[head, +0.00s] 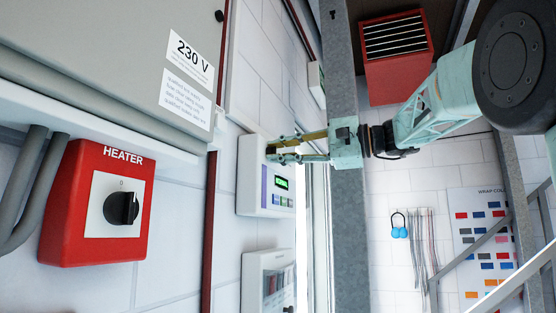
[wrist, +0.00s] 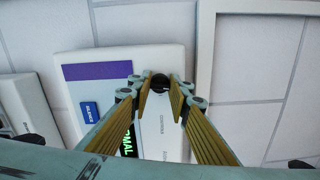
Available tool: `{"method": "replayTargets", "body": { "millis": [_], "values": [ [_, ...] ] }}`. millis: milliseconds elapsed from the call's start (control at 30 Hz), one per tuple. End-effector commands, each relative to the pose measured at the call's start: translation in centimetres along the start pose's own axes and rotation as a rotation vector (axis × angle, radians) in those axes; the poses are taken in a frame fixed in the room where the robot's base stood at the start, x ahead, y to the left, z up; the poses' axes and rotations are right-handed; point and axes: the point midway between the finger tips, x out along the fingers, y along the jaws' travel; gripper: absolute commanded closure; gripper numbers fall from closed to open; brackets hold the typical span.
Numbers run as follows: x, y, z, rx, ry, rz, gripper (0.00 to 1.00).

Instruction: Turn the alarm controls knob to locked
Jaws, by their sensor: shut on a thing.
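The alarm panel (head: 248,170) is a white wall box with a purple stripe, a lit green display and small blue buttons. It also shows in the wrist view (wrist: 90,60). Its black controls knob (wrist: 160,82) sits near one edge of the panel, with the word "CONTROLS" beside it. My gripper (head: 270,150) reaches the panel from the right in the head view. In the wrist view its two fingertips (wrist: 160,92) are on either side of the knob, shut on it. The fingers hide parts of the knob and its markings, so its setting cannot be read.
A red heater switch box (head: 70,215) and a grey 230 V cabinet (head: 110,50) are at the left. Another white box (head: 255,262) is below the panel. A grey steel post (head: 348,230) stands just right of the panel, close by my arm.

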Motion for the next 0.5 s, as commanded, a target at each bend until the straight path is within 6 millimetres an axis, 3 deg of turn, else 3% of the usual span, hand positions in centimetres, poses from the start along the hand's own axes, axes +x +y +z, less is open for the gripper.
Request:
{"method": "replayTargets", "body": {
  "millis": [500],
  "values": [
    [0.01,0.07,0.00,-0.140,-0.001,0.001,0.93]
  ]
}}
